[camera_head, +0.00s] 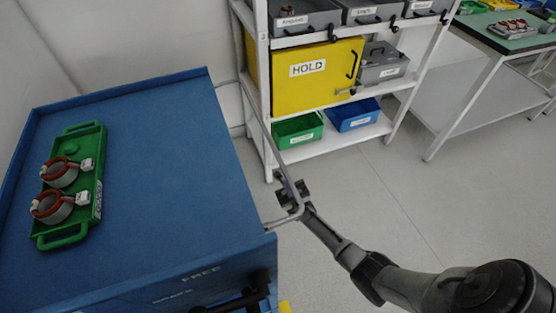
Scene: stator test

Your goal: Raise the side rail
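The side rail (267,135) is a thin grey bar along the right side of the blue cart (165,140). It slants from the cart's far right corner toward the near right corner, where it bends back to the cart's edge. My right gripper (291,190) is at the rail's near end, with dark fingers on either side of the bar. I cannot tell whether they are closed on it. My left gripper is not in view.
A green tray (73,228) with two copper-wound stators (51,207) lies on the cart's left. A white shelf (262,60) behind holds a yellow HOLD box (310,85), green (299,130) and blue bins (352,115). A green-topped bench (510,45) stands far right. Floor between is clear.

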